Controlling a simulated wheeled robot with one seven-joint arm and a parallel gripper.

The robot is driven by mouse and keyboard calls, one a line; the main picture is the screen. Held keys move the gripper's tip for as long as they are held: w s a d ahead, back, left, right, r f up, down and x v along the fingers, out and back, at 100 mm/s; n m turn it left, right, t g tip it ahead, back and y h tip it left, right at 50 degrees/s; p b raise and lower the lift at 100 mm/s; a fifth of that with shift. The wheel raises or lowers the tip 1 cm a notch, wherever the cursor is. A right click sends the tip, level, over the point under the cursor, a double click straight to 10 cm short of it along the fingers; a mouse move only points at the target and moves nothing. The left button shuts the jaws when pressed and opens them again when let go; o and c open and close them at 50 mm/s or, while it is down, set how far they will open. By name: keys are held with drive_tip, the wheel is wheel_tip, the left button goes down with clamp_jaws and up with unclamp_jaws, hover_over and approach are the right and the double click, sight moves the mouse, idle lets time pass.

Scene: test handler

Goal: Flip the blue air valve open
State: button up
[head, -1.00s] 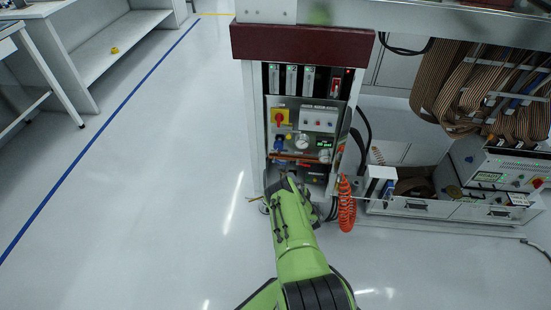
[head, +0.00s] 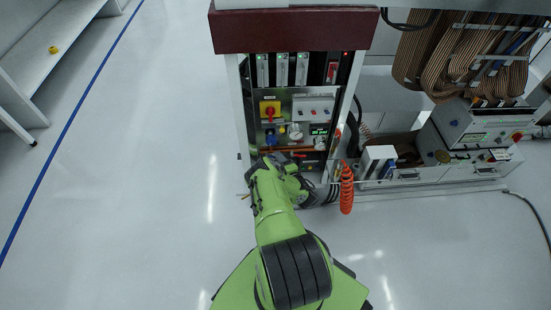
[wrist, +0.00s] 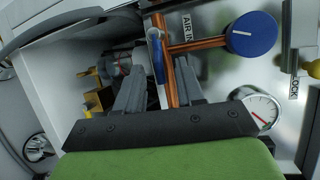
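The valve's blue lever handle (wrist: 157,55) shows in the wrist view, beside a copper pipe (wrist: 196,45) near a label reading "AIR IN". My gripper (wrist: 160,70) is open, with its two grey fingers apart. In the picture the blue handle and part of the vertical copper pipe lie between the fingers; whether the fingers touch the handle I cannot tell. In the head view my green arm covers the lower front of the panel (head: 297,104), and the valve handle cannot be made out there.
A round blue knob (wrist: 252,33) and a white gauge (wrist: 263,108) sit right of the fingers. A grey-walled recess with brass fittings (wrist: 95,100) is at left. An orange coiled hose (head: 346,188) hangs right of my arm. The floor at left is clear.

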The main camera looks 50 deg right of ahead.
drive_tip(key=shift+c, duration=0.3)
clamp_jaws()
drive_tip(key=shift+r, duration=0.1)
drive_tip(key=w+a+r+n+g+h+p, duration=0.3)
drive_tip(key=n+g+p, duration=0.4)
drive_tip(key=n, duration=0.5)
drive_tip(key=shift+w+a+r+h, duration=0.3)
drive_tip(key=shift+w+r+h, duration=0.25)
drive_tip(key=shift+r+h, duration=0.15)
drive_tip(key=shift+g, duration=0.3)
